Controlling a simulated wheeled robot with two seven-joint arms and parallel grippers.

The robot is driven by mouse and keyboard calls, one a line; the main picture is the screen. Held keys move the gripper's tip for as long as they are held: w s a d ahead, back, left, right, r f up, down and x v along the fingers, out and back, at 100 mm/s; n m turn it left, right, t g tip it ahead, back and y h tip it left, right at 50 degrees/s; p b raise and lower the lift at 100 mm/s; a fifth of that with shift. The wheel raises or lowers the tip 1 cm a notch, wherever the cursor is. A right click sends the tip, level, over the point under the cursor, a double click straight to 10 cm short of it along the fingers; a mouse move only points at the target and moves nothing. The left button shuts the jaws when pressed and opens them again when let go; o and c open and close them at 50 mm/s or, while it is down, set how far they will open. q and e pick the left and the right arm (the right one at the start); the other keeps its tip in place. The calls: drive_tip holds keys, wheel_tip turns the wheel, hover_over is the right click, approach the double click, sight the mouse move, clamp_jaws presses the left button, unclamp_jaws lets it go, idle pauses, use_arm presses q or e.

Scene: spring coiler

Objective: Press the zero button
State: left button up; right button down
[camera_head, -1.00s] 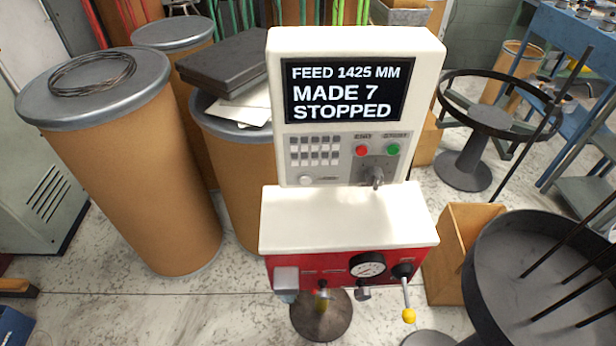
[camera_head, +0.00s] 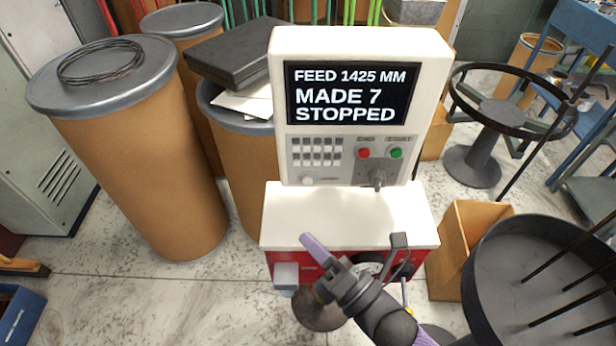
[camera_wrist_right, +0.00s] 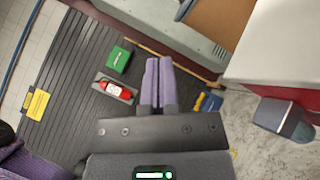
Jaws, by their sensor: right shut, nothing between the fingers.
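The white machine console (camera_head: 350,215) stands in the middle of the head view. Its screen (camera_head: 350,93) reads FEED 1425 MM, MADE 7, STOPPED. Below it are a grey keypad (camera_head: 316,151), a red button (camera_head: 363,153) and a green button (camera_head: 396,153). A pale round button (camera_head: 307,181) sits under the keypad; its label is too small to read, so I cannot tell which is zero. My right gripper (camera_head: 306,240), purple-fingered, is shut and empty in front of the console's lower edge, below the pale button in the picture. Its fingers (camera_wrist_right: 158,80) are together in the wrist view. My left gripper is out of view.
A key-like switch (camera_head: 378,178) juts out below the red and green buttons. My right arm partly hides the gauge on the red lower panel. Cardboard drums (camera_head: 150,180) stand left; a dark round pan (camera_head: 500,300) with rods is at right. The space before the button face looks clear.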

sight(307, 181)
drive_tip(key=w+b, duration=0.4)
drive_tip(key=w, duration=0.5)
idle(1.4)
idle(0.8)
drive_tip(key=shift+w, duration=0.2)
